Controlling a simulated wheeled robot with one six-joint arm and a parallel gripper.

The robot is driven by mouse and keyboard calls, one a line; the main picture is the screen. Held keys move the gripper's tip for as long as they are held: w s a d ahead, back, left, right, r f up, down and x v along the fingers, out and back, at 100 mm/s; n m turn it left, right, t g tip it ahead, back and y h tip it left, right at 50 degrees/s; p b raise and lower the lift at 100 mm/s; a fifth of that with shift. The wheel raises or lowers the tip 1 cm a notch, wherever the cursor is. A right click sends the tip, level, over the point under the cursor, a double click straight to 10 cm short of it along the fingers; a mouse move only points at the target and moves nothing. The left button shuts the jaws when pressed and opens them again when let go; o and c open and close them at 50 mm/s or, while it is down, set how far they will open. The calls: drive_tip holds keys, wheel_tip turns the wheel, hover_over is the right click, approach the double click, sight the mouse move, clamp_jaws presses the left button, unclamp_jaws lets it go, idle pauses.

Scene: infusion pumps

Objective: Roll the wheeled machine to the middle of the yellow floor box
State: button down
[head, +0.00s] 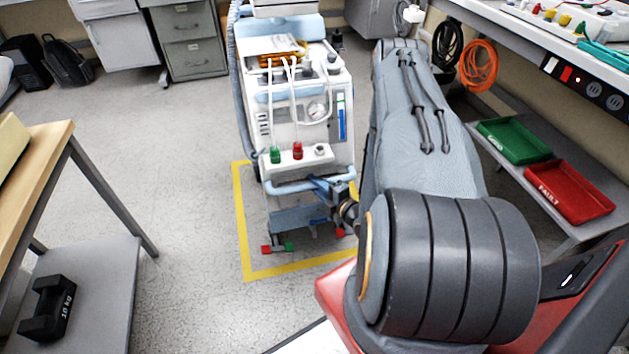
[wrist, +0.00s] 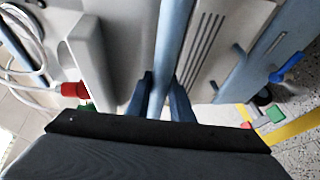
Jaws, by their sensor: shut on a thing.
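The wheeled machine (head: 284,178) stands upright on castors, with a light-blue push rail (head: 290,187) across its front. The yellow floor box (head: 241,220) shows its left and front lines and a back-left corner. The machine's front castors are inside the box, a short gap from the front line and the left line. Its rear castors and the box's right side are hidden by the machine and my arm. My gripper (head: 319,184) is shut on the rail. In the wrist view, my gripper's fingers (wrist: 163,90) lie on both sides of the rail (wrist: 168,45).
A wooden-topped table (head: 45,150) with a lower shelf holding a black weight (head: 48,308) stands at left. A bench with green (head: 514,140) and red (head: 569,192) trays beneath is at right. Drawers (head: 187,40) stand behind. Floor left of the box is clear.

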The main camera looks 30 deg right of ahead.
drive_tip(key=c, duration=1.6)
unclamp_jaws()
drive_tip(key=shift+o, duration=0.2)
drive_tip(key=shift+s, duration=0.1)
drive_tip(key=a+v, duration=0.1)
drive_tip(key=v, duration=0.6)
drive_tip(key=shift+s+d+p, duration=0.35)
drive_tip(key=shift+d, duration=0.15)
